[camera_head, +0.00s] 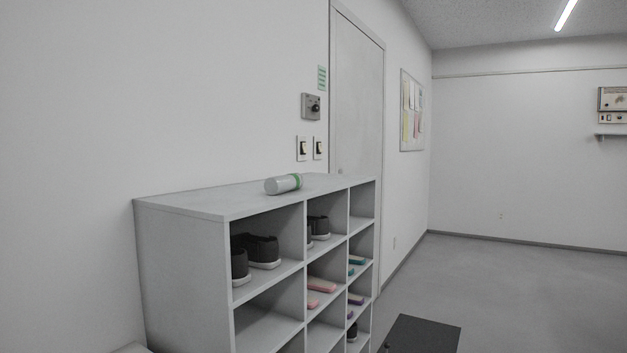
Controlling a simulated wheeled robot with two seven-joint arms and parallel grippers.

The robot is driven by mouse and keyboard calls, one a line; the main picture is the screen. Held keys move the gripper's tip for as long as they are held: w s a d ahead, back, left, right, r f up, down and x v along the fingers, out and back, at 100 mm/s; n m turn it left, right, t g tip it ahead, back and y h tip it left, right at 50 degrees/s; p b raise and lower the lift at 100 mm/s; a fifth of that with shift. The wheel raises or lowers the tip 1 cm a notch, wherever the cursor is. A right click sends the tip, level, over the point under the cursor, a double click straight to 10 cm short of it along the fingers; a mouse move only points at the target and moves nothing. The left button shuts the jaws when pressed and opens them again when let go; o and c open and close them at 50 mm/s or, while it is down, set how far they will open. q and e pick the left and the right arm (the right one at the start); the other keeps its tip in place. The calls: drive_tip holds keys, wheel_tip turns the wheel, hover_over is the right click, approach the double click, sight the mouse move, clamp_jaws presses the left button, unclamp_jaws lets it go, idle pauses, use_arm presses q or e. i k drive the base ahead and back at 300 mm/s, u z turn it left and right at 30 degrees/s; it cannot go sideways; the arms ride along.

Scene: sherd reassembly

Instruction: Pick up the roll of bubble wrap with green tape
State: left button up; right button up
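A small pale grey-white roll with a green band near its right end (283,184) lies on its side on the flat top of a grey cubby shelf (190,202). It looks like the bubble wrap roll with green tape. Neither of my grippers shows in the head view.
The cubbies hold dark shoes (263,250) and coloured slippers (321,285). A wall stands behind the shelf, with switches (302,148) and a door (357,100). A dark mat (425,334) lies on the floor at right. Open floor (520,285) extends beyond.

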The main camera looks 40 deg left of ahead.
sight(273, 185)
drive_tip(key=i, duration=3.35)
drive_tip(key=u, duration=3.45)
